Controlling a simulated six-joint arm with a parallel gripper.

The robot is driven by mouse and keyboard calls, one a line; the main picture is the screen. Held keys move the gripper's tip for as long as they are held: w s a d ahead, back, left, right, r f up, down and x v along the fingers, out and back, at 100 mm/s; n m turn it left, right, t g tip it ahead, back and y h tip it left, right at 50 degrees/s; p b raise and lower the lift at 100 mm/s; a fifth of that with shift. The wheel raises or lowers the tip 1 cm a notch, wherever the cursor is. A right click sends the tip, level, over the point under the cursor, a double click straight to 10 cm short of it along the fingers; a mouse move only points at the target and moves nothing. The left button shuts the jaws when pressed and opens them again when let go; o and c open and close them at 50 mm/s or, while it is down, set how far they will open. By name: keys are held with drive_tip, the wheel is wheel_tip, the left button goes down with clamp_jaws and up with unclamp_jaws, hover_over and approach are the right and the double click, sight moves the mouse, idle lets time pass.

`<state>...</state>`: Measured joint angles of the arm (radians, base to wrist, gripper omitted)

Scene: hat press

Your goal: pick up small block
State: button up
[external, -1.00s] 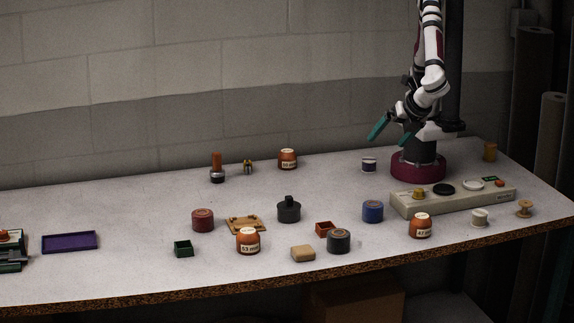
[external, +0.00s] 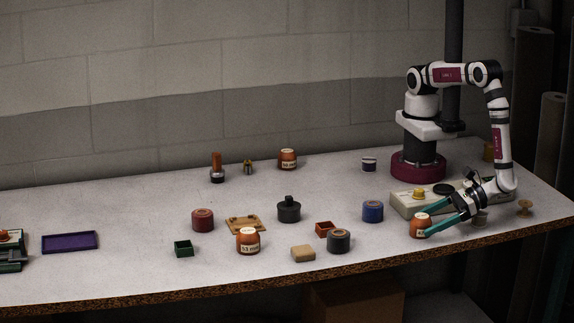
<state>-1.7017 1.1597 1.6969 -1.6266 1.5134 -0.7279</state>
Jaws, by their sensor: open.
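The small tan block (external: 303,253) lies on the table near the front edge, left of a dark grey round pot. My gripper (external: 430,221) is open, low at the right part of the table, well to the right of the block. Its two teal fingers point left, at an orange labelled jar (external: 417,228). One finger passes in front of part of the jar; I cannot tell whether they touch. Nothing is seen held.
The dark grey pot (external: 339,242) and a small red-brown box (external: 325,229) stand close to the block. An orange jar (external: 248,241) is to its left, a blue pot (external: 373,211) to its right. My arm partly covers the beige panel (external: 402,203). The table's front edge (external: 290,278) is near.

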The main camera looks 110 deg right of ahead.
drive_tip(key=x, duration=0.2)
drive_tip(key=shift+w+d+f, duration=0.1)
drive_tip(key=shift+w+f, duration=0.1)
drive_tip(key=shift+w, duration=0.1)
drive_tip(key=shift+r, duration=0.1)
drive_tip(key=c, duration=1.4)
